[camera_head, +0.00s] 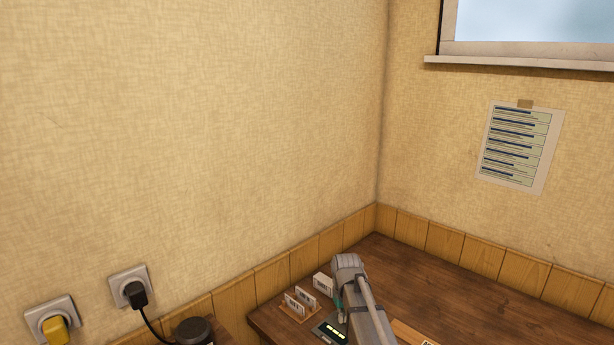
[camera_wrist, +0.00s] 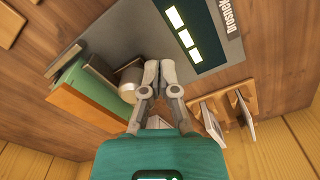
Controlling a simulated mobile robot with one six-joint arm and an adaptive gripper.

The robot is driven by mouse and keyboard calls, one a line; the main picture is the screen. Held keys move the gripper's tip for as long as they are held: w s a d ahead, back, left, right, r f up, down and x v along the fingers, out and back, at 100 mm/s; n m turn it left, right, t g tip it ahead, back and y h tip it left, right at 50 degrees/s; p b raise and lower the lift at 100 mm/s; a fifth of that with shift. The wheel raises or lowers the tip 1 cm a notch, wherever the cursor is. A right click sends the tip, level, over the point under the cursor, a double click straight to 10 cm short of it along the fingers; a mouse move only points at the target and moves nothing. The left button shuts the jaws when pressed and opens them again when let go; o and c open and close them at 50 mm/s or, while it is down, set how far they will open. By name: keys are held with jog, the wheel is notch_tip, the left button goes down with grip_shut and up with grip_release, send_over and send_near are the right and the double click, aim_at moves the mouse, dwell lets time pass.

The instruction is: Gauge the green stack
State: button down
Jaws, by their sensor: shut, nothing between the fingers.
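In the wrist view, a green block (camera_wrist: 72,70) lies beside an orange slab (camera_wrist: 82,108) at the left, with dark plates at its upper end. A short pale metal cylinder (camera_wrist: 130,84) is right of the green block. They are at the edge of a grey device (camera_wrist: 130,30) with a lit display (camera_wrist: 184,34) and a partly visible label reading "Brosnek". My gripper (camera_wrist: 160,72) is shut and empty, its tips over the grey device just right of the cylinder. I cannot tell whether the tips touch anything. In the head view the display (camera_head: 337,331) shows low beside my arm, which hides much there.
A wooden rack with upright white cards (camera_head: 300,302) and a white box (camera_head: 322,282) stand on the dark wooden table (camera_head: 400,265). The rack (camera_wrist: 222,106) is close right of my gripper in the wrist view. Walls border the table; its right side looks mostly clear.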

jog(key=shift+w+d, duration=0.65)
dwell(1.4)
jog(key=shift+s+a, duration=0.2)
jog(key=shift+s+a, duration=0.25)
jog(key=shift+s+a, duration=0.1)
dwell(0.5)
jog(key=shift+r, duration=0.1)
notch_tip(320, 180, up, 8)
jog(key=p, duration=0.8)
dwell(0.5)
jog(key=shift+s, duration=0.1)
jog(key=s+d+m, duration=0.1)
jog(key=s+d, duration=0.2)
jog(key=s, duration=0.6)
jog(key=s+d+m, duration=0.2)
jog(key=s+d, duration=0.1)
jog(key=s, duration=0.7)
